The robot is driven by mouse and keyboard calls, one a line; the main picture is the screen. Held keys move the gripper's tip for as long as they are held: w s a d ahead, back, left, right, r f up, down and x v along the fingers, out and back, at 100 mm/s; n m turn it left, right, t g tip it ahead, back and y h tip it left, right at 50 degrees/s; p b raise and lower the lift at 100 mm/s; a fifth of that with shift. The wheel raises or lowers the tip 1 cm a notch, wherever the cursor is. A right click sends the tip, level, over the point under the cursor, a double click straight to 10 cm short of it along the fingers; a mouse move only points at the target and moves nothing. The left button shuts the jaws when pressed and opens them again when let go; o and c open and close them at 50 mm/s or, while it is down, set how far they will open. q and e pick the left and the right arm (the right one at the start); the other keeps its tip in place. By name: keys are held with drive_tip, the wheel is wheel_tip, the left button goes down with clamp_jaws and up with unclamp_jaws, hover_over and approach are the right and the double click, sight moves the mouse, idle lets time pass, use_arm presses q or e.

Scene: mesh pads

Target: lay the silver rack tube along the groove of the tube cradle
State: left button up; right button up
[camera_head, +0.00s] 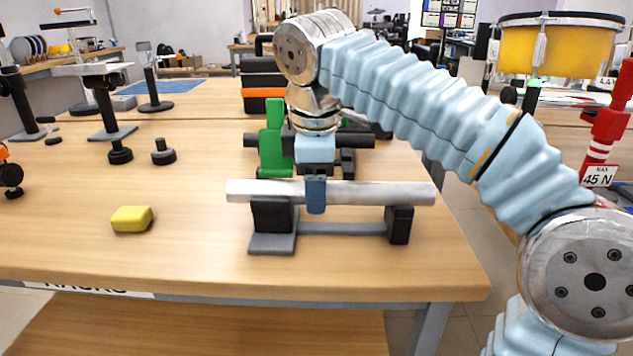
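The silver rack tube (380,193) lies level from left to right, over or on the two black supports of the tube cradle (340,228). The cradle has a grey base bar and a grey foot at its left. From this angle I cannot tell whether the tube rests fully in the groove. My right gripper (316,195) points down at the tube's middle, with a blue finger in front of the tube; it appears shut on it. The far finger is hidden behind the tube. My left gripper is not in view.
A yellow block (132,218) lies left of the cradle. A green stand (272,145) and a dark horizontal bar (252,140) stand just behind. Black weights and stands occupy the back left. The wooden table (190,260) is clear at front left.

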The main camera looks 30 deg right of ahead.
drive_tip(key=shift+o, duration=0.7)
drive_tip(key=p+v, duration=0.6)
drive_tip(key=v, duration=0.7)
drive_tip(key=shift+r, duration=0.4)
drive_tip(key=shift+s, duration=0.1)
